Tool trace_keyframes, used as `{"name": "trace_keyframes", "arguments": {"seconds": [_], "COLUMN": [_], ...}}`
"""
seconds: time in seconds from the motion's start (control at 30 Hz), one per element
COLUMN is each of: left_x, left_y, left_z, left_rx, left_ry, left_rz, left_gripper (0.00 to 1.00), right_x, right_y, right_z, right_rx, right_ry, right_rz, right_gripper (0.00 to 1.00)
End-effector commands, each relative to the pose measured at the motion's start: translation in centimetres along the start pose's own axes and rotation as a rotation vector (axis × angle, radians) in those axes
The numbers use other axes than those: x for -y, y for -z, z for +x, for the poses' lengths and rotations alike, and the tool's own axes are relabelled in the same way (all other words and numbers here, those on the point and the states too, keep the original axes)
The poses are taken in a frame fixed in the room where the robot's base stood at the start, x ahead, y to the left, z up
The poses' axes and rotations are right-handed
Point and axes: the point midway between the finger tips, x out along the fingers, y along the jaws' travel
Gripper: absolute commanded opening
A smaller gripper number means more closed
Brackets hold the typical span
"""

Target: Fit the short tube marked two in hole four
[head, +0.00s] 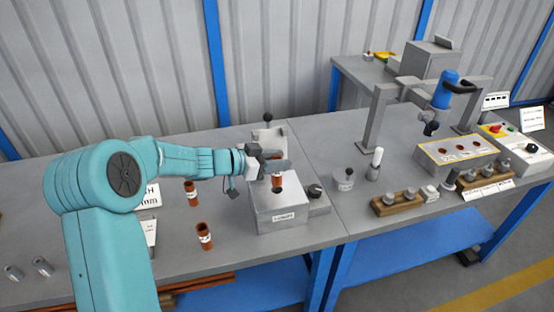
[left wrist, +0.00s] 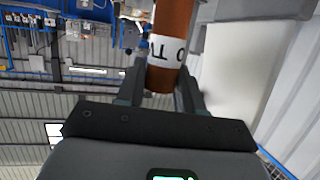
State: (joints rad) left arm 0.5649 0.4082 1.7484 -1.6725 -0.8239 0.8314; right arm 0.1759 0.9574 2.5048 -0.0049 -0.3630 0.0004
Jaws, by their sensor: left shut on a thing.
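My left gripper (head: 270,163) is shut on a copper-brown tube (head: 277,180), held upright over the grey block (head: 281,216) on the left table. In the left wrist view the tube (left wrist: 172,22) stands between the fingers. Its white label (left wrist: 167,51) has dark letters, only partly in sight. The block has a dark hole in its top, just below the tube; a gap between them is hard to judge. A box with several round holes (head: 458,160) stands on the right table; its hole numbers are too small to read. My right gripper is not in view.
Two more brown tubes, one (head: 190,193) behind the other (head: 204,236), stand left of the block with white labels. A wooden rack (head: 397,205) and a blue-headed press (head: 444,92) are on the right table.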

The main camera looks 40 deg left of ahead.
Motion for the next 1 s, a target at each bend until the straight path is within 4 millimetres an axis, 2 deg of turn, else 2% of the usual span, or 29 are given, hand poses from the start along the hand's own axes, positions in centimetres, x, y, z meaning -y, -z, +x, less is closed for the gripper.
{"name": "trace_keyframes", "arguments": {"seconds": [0.47, 1.0], "left_x": [-0.01, -0.02], "left_y": [0.15, 0.08], "left_z": [-0.10, -0.07], "left_rx": [-0.001, -0.001], "left_ry": [0.000, 0.000], "left_rz": [0.001, 0.001], "left_gripper": [0.00, 0.00], "right_x": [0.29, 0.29], "right_y": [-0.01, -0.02], "right_z": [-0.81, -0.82], "right_rx": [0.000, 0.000], "right_ry": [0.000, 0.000], "right_rz": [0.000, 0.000], "right_gripper": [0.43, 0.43]}}
